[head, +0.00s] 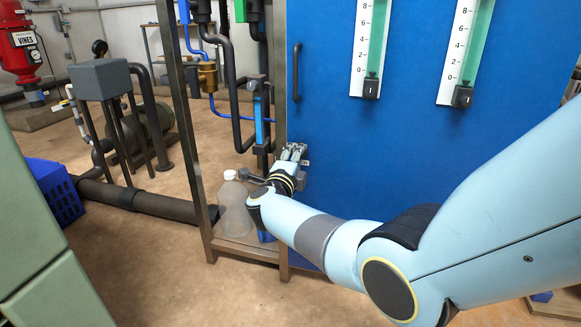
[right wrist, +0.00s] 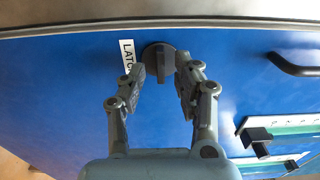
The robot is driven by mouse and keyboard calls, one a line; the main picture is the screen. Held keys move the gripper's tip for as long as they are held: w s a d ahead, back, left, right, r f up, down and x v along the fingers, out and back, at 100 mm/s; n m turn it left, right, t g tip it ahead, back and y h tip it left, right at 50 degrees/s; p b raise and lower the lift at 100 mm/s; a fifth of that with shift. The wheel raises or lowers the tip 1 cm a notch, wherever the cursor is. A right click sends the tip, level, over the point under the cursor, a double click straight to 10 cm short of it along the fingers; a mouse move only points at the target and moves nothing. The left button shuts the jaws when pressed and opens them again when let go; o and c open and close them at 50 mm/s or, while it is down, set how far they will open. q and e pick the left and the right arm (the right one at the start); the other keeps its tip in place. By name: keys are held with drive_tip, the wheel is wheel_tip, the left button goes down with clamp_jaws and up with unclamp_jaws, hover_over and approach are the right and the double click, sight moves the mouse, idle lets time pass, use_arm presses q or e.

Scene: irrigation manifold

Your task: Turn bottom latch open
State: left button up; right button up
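The bottom latch (right wrist: 158,57) is a dark round knob with a raised bar grip on the blue panel door (head: 400,150), beside a white label (right wrist: 128,60) reading "LATC…". My right gripper (right wrist: 161,78) is open, with one finger on each side of the knob's grip in the right wrist view. I cannot tell whether the fingers touch it. In the head view my right gripper (head: 293,158) is at the door's left edge, low down, and mostly hides the latch. My left gripper is not in view.
A dark door handle (head: 297,72) stands above the latch. Two gauges (head: 367,50) (head: 462,55) hang on the door. A metal frame (head: 190,130) with pipes and a plastic bottle (head: 235,205) stands left of it. A blue crate (head: 55,190) is far left.

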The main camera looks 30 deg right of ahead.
drive_tip(key=v, duration=1.1)
